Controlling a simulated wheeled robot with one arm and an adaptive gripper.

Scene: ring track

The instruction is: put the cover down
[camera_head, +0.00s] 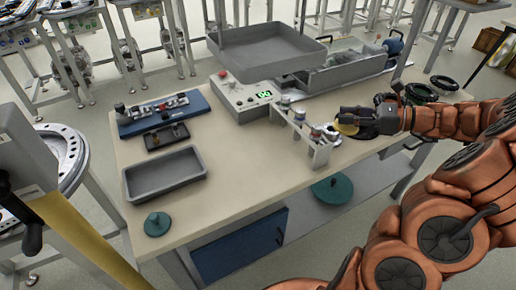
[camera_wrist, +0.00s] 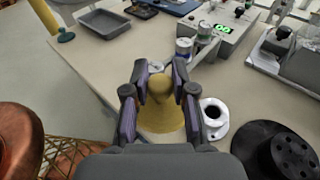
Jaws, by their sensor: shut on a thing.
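The cover appears to be a yellow, bell-shaped piece (camera_wrist: 160,112) with a rounded knob on top. It sits between the dark fingers of my gripper (camera_wrist: 160,82) in the wrist view, which are closed on its upper part. In the head view my gripper (camera_head: 356,121) is over the right part of the workbench (camera_head: 245,165), with a bit of the yellow cover (camera_head: 347,127) showing. The cover's lower edge is partly hidden, and I cannot tell whether it touches the bench top.
A small rack with cylinders (camera_head: 307,137) stands just left of my gripper. A white flanged ring (camera_wrist: 213,118) and a black hub (camera_wrist: 283,152) lie close on the right in the wrist view. A control box (camera_head: 242,95) stands behind. The bench's front middle is bare.

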